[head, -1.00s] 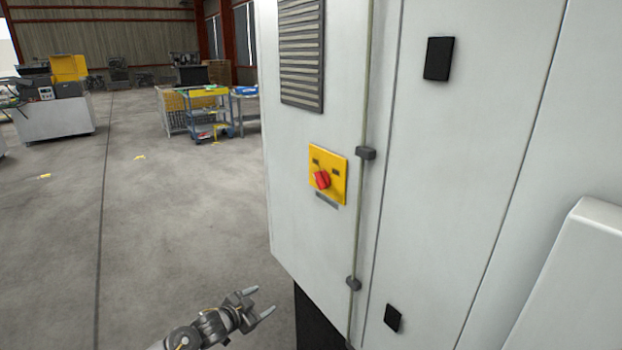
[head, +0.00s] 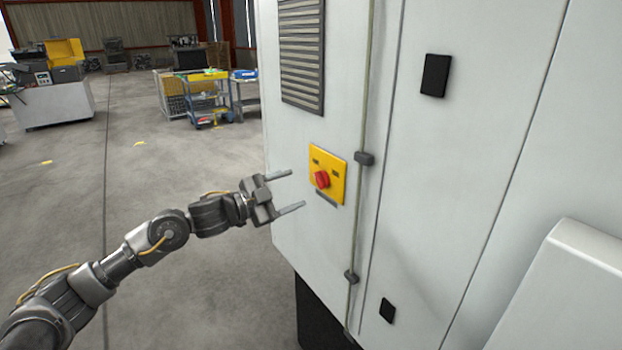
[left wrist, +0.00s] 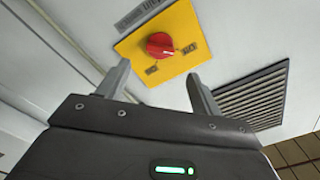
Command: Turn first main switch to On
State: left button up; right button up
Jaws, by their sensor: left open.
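The main switch is a red rotary knob (head: 321,179) on a yellow plate (head: 338,179), mounted on the light grey cabinet door. My left gripper (head: 298,190) is open and empty, in front of the door just left of the switch in the head view, with its fingers pointing toward it. In the left wrist view the red knob (left wrist: 160,45) and yellow plate (left wrist: 180,25) lie beyond the two spread fingertips (left wrist: 157,77), apart from them. The markings at the knob are too small to read. My right gripper is not in view.
The cabinet (head: 300,235) has a louvred vent (head: 302,55) above the switch and a hinge (head: 364,159) to its right. A pale slanted housing (head: 565,290) stands at lower right. Open floor (head: 170,290) lies left; carts (head: 200,100) stand far back.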

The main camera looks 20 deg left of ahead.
aim_at(317, 181)
pick_arm(q)
jog(key=p+x, duration=0.1)
jog(key=x, duration=0.5)
jog(key=shift+r+p, duration=0.1)
jog(key=shift+p, duration=0.3)
jog(key=shift+w+d, duration=0.35)
jog(key=shift+w, duration=0.1)
